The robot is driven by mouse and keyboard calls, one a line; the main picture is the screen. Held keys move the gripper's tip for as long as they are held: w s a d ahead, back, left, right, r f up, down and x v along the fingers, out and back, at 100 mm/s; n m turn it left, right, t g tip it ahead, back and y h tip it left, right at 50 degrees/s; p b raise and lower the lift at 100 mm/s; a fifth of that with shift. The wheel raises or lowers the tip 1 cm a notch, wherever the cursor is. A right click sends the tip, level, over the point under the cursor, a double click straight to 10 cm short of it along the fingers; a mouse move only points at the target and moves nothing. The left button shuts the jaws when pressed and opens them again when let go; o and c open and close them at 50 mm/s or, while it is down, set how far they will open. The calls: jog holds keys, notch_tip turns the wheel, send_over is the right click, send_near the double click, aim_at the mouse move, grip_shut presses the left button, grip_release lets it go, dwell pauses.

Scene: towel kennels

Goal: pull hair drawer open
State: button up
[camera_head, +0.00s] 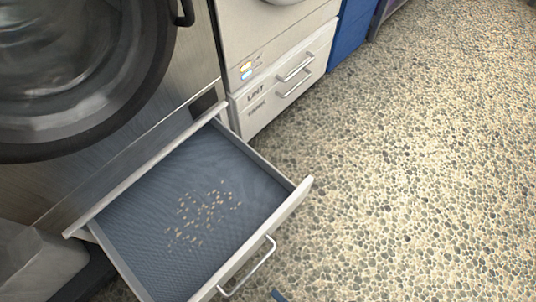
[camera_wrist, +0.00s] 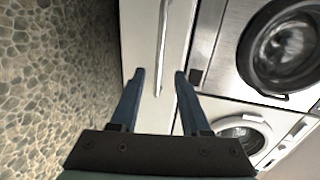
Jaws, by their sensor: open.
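In the head view a drawer (camera_head: 262,243) below the left steel machine stands pulled out. Its blue-grey ribbed floor (camera_head: 150,190) carries many small tan bits (camera_head: 203,212) that look like hair or lint. A silver bar handle (camera_head: 250,268) is on its front. In the wrist view my gripper (camera_wrist: 159,76) is open, with two blue fingers. A bar handle (camera_wrist: 162,40) on a pale front panel (camera_wrist: 140,30) appears between the fingers, with no visible contact. I cannot tell how far the handle is from the fingers. A small blue tip at the head view's bottom edge may be a finger.
A round dark door (camera_head: 80,70) is above the open drawer. A blue cabinet (camera_head: 348,38) stands beyond. The pebbled floor (camera_head: 420,170) to the right is clear.

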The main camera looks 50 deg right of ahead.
jog(key=shift+v, duration=1.15)
jog(key=shift+s, duration=0.1)
